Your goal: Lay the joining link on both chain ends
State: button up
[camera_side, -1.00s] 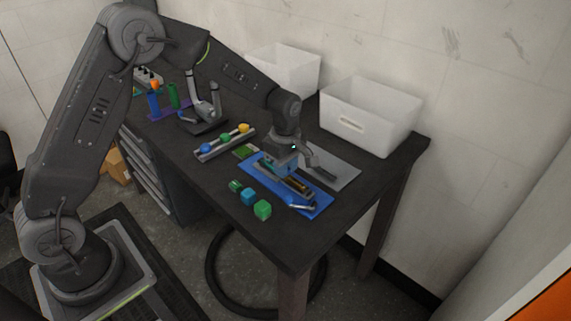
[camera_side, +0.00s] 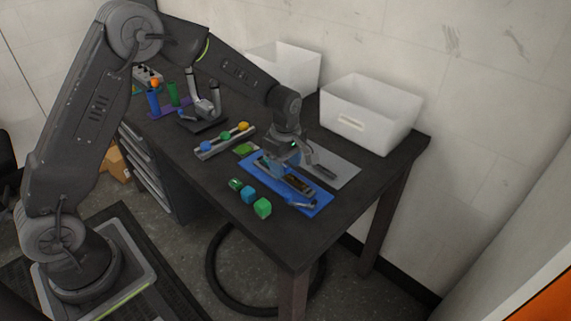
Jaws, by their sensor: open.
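A blue mat (camera_side: 317,208) lies on the dark bench. A dark, narrow fixture with brownish parts (camera_side: 298,183) sits on it; this may be where the chain ends are, but they are too small to tell. My gripper (camera_side: 280,160) is open just over the back part of the mat, at the far end of the fixture. Its fingers are small and partly merge with the things behind them. I cannot make out the joining link. A small bent metal piece (camera_side: 302,205) lies at the mat's front end.
Green and blue blocks (camera_side: 249,196) stand along the bench's front edge. A rail with coloured balls (camera_side: 225,138) lies left of my gripper. A grey plate (camera_side: 343,172) with a dark tool lies behind the mat. White bins (camera_side: 385,140) stand along the wall.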

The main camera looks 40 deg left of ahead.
jog(key=s+r+m+t, duration=0.1)
jog(key=s+r+m, duration=0.15)
jog(key=r, duration=0.65)
jog(key=s+r+m, duration=0.1)
jog(key=s+r, duration=0.2)
jog(key=r, duration=0.7)
jog(key=s+r+m+t, duration=0.1)
jog(key=s+m+t, duration=0.3)
jog(key=s+m, duration=1)
jog(key=s, duration=0.7)
jog(key=shift+a+t, duration=0.25)
jog(key=shift+t, duration=0.05)
